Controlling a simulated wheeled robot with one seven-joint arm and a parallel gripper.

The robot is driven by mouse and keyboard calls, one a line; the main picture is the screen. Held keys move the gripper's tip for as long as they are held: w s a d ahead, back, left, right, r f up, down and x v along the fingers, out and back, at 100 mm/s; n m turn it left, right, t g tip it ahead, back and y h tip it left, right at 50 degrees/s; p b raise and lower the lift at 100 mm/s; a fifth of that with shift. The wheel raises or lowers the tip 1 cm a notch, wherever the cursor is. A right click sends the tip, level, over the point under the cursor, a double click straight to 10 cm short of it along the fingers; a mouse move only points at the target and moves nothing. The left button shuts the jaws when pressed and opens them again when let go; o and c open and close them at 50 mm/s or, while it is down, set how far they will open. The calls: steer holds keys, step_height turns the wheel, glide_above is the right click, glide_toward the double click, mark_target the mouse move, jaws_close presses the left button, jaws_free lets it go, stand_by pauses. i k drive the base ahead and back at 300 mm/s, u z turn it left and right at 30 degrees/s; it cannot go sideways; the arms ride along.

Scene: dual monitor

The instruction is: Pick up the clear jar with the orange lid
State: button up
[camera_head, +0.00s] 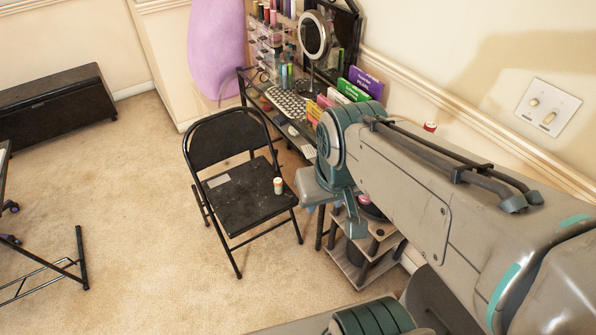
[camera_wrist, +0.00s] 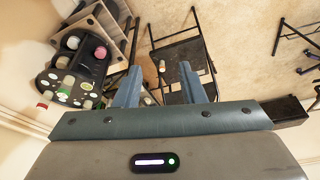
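A small jar (camera_head: 278,186) stands upright on the seat of the black folding chair (camera_head: 240,205). It looks pale with an orange-brown part; it is too small to tell which part is the lid. In the wrist view, a small pale object on the chair seat, likely this jar (camera_wrist: 162,66), shows between my fingertips, well beyond them. My gripper (camera_wrist: 158,70) is open and empty, its two fingers apart. In the head view, my gripper (camera_head: 322,208) hangs right of the chair, partly hidden by my arm.
A desk (camera_head: 292,125) with a keyboard (camera_head: 288,104), books and a round mirror (camera_head: 314,35) stands behind the chair. A low shelf unit (camera_head: 365,265) is below my arm. A small red-topped item (camera_head: 430,127) sits near the wall.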

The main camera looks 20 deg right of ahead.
mark_target(278, 189)
steer(key=z, duration=0.05)
steer(key=i, duration=1)
steer(key=k, duration=1.35)
steer(key=u, duration=0.75)
steer(key=i, duration=1.55)
steer(key=z, duration=0.8)
